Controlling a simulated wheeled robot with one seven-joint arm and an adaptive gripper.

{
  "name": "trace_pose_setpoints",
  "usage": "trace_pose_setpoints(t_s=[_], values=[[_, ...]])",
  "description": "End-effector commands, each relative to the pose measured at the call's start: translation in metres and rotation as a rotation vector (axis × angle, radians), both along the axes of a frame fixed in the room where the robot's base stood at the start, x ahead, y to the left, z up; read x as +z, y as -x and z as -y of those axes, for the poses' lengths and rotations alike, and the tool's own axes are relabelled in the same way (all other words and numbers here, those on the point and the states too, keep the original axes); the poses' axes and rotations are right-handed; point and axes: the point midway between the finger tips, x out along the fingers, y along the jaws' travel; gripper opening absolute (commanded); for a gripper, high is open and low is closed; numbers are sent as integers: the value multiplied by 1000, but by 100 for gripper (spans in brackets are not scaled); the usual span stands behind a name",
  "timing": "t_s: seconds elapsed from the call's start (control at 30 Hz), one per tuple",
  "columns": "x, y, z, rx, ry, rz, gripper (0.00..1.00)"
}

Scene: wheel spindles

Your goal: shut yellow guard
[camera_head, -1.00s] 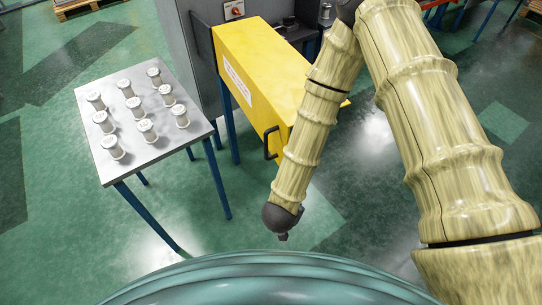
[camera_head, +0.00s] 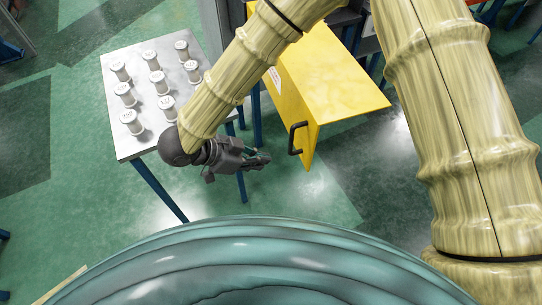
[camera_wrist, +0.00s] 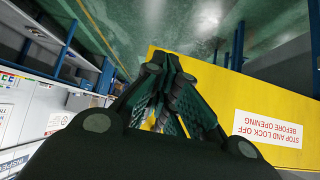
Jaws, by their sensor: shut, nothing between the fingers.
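The yellow guard (camera_head: 335,80) stands out from the grey machine toward me in the head view, apparently swung open. Its black handle (camera_head: 294,138) is on the near edge. My gripper (camera_head: 266,160) is shut and empty, left of and slightly nearer me than the handle, pointing right, with a visible gap to it. My arm hides part of the guard's left face. In the wrist view the guard (camera_wrist: 215,85) lies beyond my closed fingers (camera_wrist: 166,62), with a red-lettered warning label (camera_wrist: 268,129) upside down. The handle cannot be made out there.
Green floor is free in front of and right of the guard. Blue racks (camera_wrist: 75,50) show in the wrist view.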

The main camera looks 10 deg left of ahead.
Motion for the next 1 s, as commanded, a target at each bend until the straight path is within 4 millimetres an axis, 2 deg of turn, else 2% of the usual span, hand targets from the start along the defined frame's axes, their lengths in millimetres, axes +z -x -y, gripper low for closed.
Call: trace_pose_setpoints(t_s=[0.53,0.73,1.0], values=[[-58,-31,60,-2,0,-2,0],[-56,-44,83,-4,0,0,0],[-58,-50,93,-1,-1,0,0]])
